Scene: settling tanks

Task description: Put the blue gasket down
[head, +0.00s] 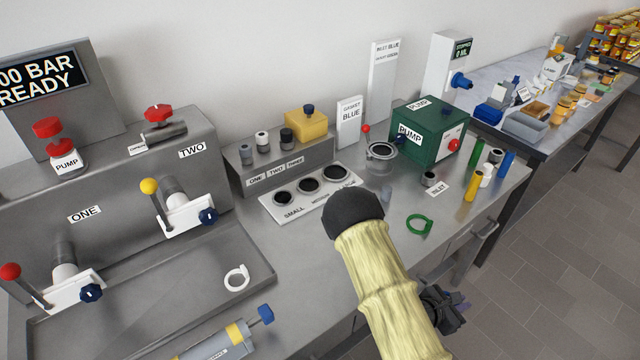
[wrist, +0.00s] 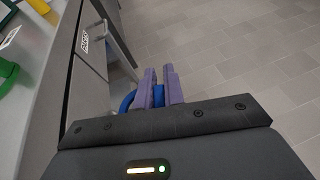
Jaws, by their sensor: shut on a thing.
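The blue gasket (wrist: 128,101) is a ring held between the purple fingers of my gripper (wrist: 160,72) in the wrist view. The fingers are closed on it and hide part of it. In the head view my gripper (head: 457,300) is partly behind my pale yellow arm, past the bench's front edge and over the floor. The gasket cannot be made out clearly there. A green ring (head: 419,224) lies on the bench top, and a white ring (head: 236,278) lies in the grey tray at left. A white sign reading GASKET BLUE (head: 348,122) stands at the back.
The steel bench (head: 390,260) has a drawer handle (head: 486,229) sticking out in front, also seen in the wrist view (wrist: 120,45). A green pump box (head: 428,130), a plate with three dark holes (head: 310,187) and several coloured cylinders stand behind. Bench top around the green ring is clear.

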